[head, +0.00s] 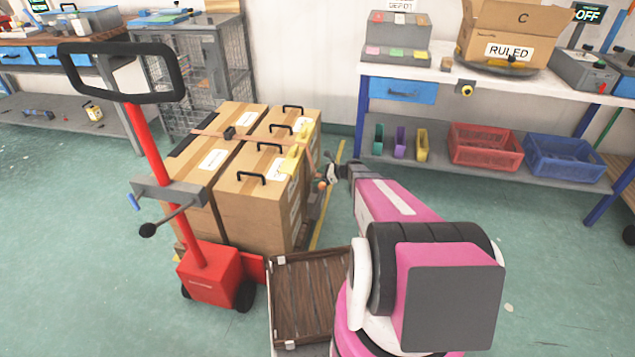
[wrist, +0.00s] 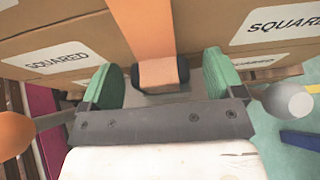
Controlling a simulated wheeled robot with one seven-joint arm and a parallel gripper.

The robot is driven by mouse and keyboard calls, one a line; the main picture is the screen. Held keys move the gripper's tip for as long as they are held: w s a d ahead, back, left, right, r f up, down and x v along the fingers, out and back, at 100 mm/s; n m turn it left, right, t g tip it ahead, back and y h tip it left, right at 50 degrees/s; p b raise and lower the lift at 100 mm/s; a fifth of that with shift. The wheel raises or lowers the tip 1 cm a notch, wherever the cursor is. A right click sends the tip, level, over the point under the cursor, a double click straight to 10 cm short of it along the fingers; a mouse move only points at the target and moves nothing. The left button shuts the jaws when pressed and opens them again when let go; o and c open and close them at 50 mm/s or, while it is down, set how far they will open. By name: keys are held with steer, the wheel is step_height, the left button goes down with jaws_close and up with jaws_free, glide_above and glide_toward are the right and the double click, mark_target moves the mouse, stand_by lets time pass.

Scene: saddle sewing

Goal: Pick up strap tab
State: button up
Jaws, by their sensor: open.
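An orange strap (wrist: 143,25) runs down the side of a cardboard box in the wrist view. At its lower end is the strap tab (wrist: 158,73), a tan piece wrapped around a black bar. My gripper (wrist: 162,80) is open, with one green finger pad on each side of the tab and a gap to both. I cannot tell how deep the tab sits between the pads. In the head view my gripper (head: 326,178) is at the right side of the strapped boxes, and the tab is hard to make out there.
Strapped cardboard boxes (head: 262,190) with black handles stand on a red pallet truck (head: 212,275). A workbench (head: 420,75) with a red crate (head: 485,146) and a blue crate (head: 563,158) on its lower shelf is at the back right.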

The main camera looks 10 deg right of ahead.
steer(key=x, duration=0.2)
steer(key=shift+w+a+f, duration=0.1)
steer(key=shift+a+f, duration=0.05)
steer(key=shift+a, duration=0.1)
steer(key=c, duration=1)
steer(key=shift+c, duration=0.2)
